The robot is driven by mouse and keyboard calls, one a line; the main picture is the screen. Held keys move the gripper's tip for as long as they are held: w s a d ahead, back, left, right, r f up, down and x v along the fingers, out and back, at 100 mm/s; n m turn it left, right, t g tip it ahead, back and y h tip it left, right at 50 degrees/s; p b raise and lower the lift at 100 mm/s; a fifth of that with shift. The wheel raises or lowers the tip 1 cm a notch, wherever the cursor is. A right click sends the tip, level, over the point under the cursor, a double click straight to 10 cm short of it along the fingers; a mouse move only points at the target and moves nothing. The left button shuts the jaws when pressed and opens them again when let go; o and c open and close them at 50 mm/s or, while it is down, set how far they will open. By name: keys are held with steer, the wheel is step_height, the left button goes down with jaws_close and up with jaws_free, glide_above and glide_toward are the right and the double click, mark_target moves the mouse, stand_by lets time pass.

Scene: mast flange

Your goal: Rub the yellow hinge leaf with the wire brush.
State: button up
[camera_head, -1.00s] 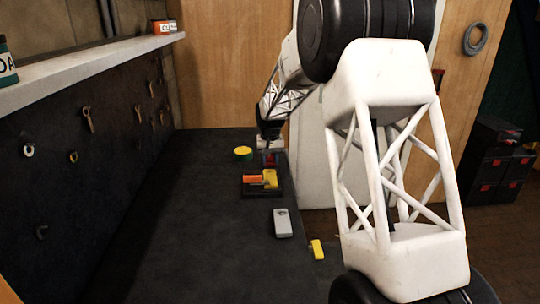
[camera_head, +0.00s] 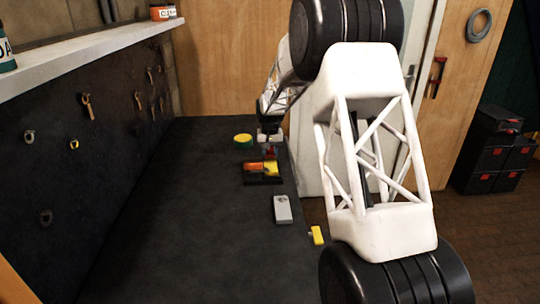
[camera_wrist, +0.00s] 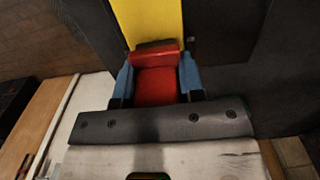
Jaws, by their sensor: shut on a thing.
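My gripper (camera_wrist: 156,80) has two blue fingers shut on a red block-like handle (camera_wrist: 155,88), which I take for the wire brush. A dark strip (camera_wrist: 155,46) at its far end meets or overlaps the edge of a yellow surface (camera_wrist: 148,18) in the wrist view. I cannot tell whether they touch. In the head view the yellow leaf (camera_head: 271,168) sits at the right of a black base (camera_head: 264,181), beside an orange part (camera_head: 253,166). My gripper (camera_head: 268,141) is just behind it, with the red handle (camera_head: 270,153) below. The bristles are not clear.
A yellow and green round tin (camera_head: 243,140) stands close left of my gripper. A grey box (camera_head: 283,209) and a small yellow item (camera_head: 317,235) lie along the bench's right edge. The dark bench (camera_head: 190,220) is clear at left and front.

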mark_target(270, 163)
steer(key=shift+w, duration=0.35)
steer(key=shift+w+f, duration=0.2)
steer(key=shift+w, duration=0.2)
steer(key=shift+s, duration=0.4)
steer(key=shift+s+r, duration=0.15)
steer(key=shift+s, duration=2.3)
step_height(270, 163, up, 8)
steer(key=shift+w+r, duration=0.1)
